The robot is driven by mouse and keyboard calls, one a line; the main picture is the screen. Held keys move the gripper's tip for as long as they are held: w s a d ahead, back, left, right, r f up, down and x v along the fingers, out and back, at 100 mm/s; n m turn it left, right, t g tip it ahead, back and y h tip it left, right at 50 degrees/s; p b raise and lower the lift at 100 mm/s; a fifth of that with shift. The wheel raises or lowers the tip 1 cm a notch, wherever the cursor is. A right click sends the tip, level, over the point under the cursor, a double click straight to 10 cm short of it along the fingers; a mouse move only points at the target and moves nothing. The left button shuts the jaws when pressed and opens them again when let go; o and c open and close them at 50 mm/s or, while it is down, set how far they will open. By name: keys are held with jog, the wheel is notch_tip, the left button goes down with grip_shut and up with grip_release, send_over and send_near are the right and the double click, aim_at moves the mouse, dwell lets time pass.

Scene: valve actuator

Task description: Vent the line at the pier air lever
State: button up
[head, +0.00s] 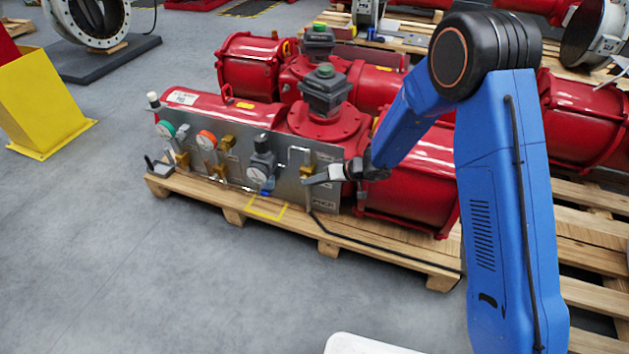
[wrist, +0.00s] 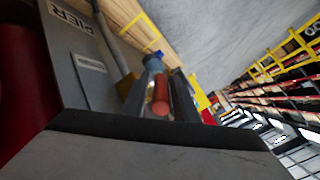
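The grey control panel (head: 237,172) stands along the front of a red valve actuator (head: 385,125). A brass valve (head: 306,172) sits at the panel's right end, above a small label plate (head: 324,203). A label in the wrist view reads PIER (wrist: 75,18). My gripper (head: 316,180) is at this right-end valve, its fingers pointing left across the panel front. A red-orange rod-like piece (wrist: 160,97) shows between pale strips in the wrist view; I cannot tell whether it is the lever. A grey block fills the bottom of that view. Contact and finger gap are unclear.
Two gauges, green (head: 166,129) and orange-red (head: 206,140), and a black regulator (head: 262,163) line the panel leftward. A black hose (head: 345,240) runs along the wooden pallet (head: 400,258). Open grey floor (head: 140,270) lies in front; a yellow post (head: 40,100) stands left.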

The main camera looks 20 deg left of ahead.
jog(key=shift+o, duration=0.3)
jog(key=shift+r, duration=0.15)
jog(key=shift+d+r, duration=0.1)
jog(key=shift+d, duration=0.05)
jog(key=v, duration=1.6)
jog(key=shift+d+r, duration=0.25)
jog(key=shift+d, duration=0.05)
